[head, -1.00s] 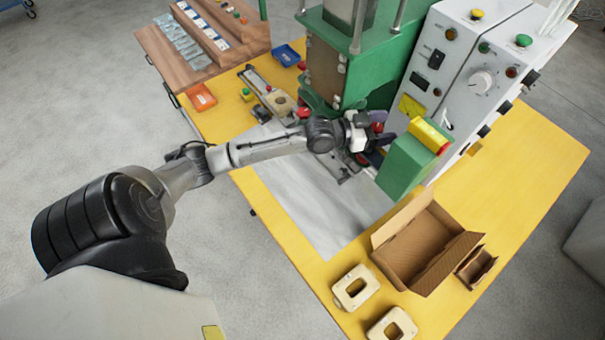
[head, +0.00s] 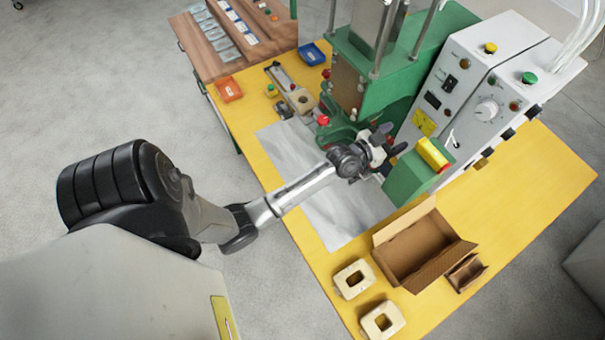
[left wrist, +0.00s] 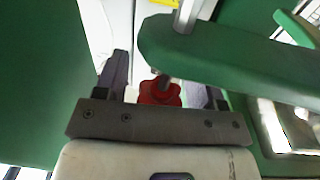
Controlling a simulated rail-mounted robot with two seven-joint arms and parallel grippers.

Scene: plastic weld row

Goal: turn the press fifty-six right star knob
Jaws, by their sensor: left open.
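The press is a green machine (head: 398,95) at the back of the yellow table. A red star knob (left wrist: 160,92) shows in the left wrist view, below a green arm of the press. My left gripper (left wrist: 162,82) is open, with one finger on each side of the knob; I cannot tell whether either finger touches it. Another red knob (head: 323,119) shows left of the gripper. My right gripper is not in view.
A grey control box (head: 470,85) stands right of the press. An open cardboard box (head: 420,247) and cream frames (head: 354,279) lie at the front. The table's right side is clear.

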